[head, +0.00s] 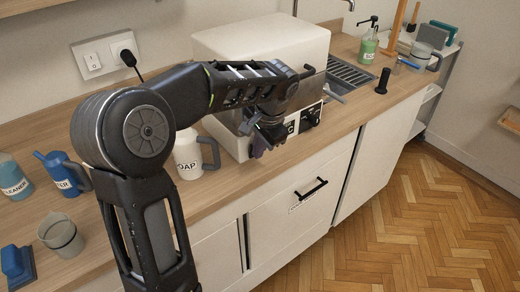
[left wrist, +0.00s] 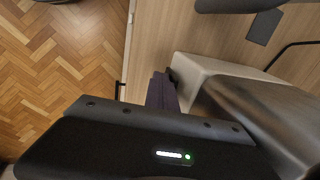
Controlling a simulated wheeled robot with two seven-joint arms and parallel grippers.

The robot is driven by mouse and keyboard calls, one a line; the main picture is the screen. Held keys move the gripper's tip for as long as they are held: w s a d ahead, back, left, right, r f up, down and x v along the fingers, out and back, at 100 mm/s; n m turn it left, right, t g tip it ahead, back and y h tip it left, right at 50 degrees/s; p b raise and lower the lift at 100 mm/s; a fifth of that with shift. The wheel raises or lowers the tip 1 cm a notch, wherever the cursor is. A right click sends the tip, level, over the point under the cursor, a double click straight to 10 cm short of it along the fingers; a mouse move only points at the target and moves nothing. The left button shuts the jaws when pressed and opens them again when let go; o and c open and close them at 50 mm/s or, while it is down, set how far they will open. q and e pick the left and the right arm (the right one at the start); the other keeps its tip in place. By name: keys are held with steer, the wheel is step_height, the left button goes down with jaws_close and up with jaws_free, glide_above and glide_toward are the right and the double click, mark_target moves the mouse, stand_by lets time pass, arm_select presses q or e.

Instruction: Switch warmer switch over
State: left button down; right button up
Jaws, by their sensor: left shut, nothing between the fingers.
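The warmer (head: 258,42) is a large white box on the counter against the wall, with a dark control panel (head: 311,117) low on its front. Small marks on the panel are too small to read as a switch position. My left gripper (head: 260,148) is shut and empty, pointing down just in front of the warmer's front face, left of the panel. My arm hides part of that front. In the left wrist view the shut fingers (left wrist: 162,92) are beside the white warmer corner (left wrist: 205,65); touching or apart cannot be told. My right gripper is not in view.
A wall plate holds a rocker switch (head: 92,61) and a plugged-in black plug (head: 128,57). A white soap jug (head: 188,155) stands left of the gripper.

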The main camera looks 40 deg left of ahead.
arm_select(q)
steer(key=shift+r+p, duration=0.7)
steer(key=shift+r, duration=0.15)
